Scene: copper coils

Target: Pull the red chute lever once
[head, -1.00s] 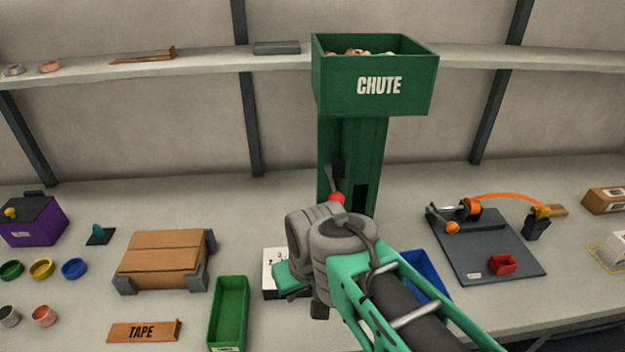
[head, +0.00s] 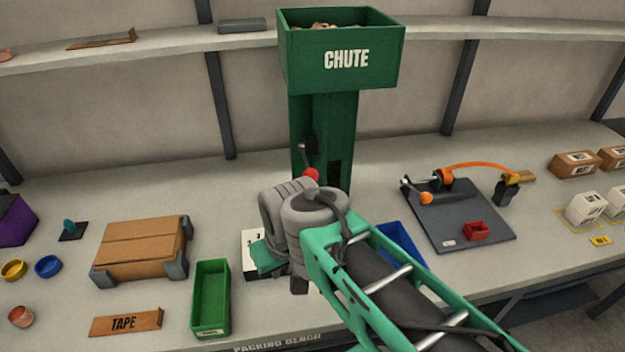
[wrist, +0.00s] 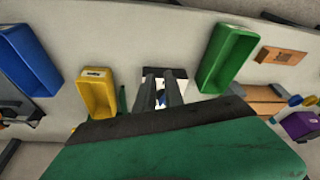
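The red chute lever has a round red knob (head: 311,175) on a short grey arm, on the front left of the green chute (head: 364,62). The knob shows just above and behind my wrist in the head view. My gripper (wrist: 161,76) points down over the bench in front of the chute, apart from the lever. Its two dark fingers stand apart in the wrist view, with a white card showing between them. Nothing is held. The lever does not show in the wrist view, and my arm hides the chute's foot in the head view.
A green bin (head: 211,297) and a blue bin (head: 403,244) stand on either side of my wrist. A yellow bin (wrist: 97,95) shows in the wrist view. A cardboard box (head: 140,247) is left, and a dark board (head: 460,222) with an orange-handled tool is right.

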